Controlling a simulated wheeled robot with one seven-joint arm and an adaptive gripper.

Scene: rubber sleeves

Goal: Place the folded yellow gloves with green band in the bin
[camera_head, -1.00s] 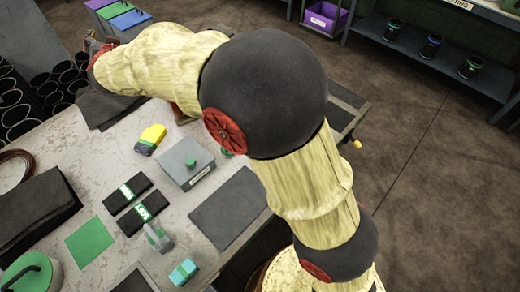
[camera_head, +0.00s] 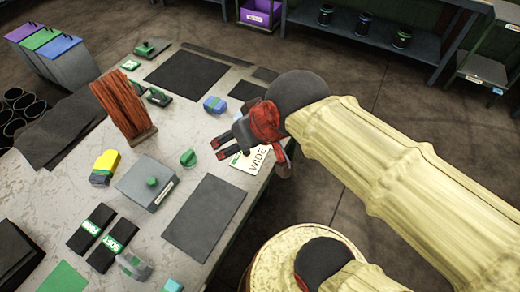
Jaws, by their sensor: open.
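A small folded yellow bundle (camera_head: 106,161) with a greenish band at its near end lies on the table, left of the grey lidded box. My gripper (camera_head: 218,148) is open and empty at the right side of the table, near a white "WIDE" card. It is well to the right of the yellow bundle, with the grey box and a small green piece between them. Three tall containers with purple, green and blue tops (camera_head: 48,45) stand at the far left. A purple bin (camera_head: 262,12) sits on a shelf at the back.
A grey lidded box (camera_head: 148,182) with a green knob stands mid-table. An upright stack of orange-brown sheets (camera_head: 124,105) rises behind the yellow bundle. Black banded packs (camera_head: 103,237) lie in front. Dark mats (camera_head: 205,217) lie flat and bare.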

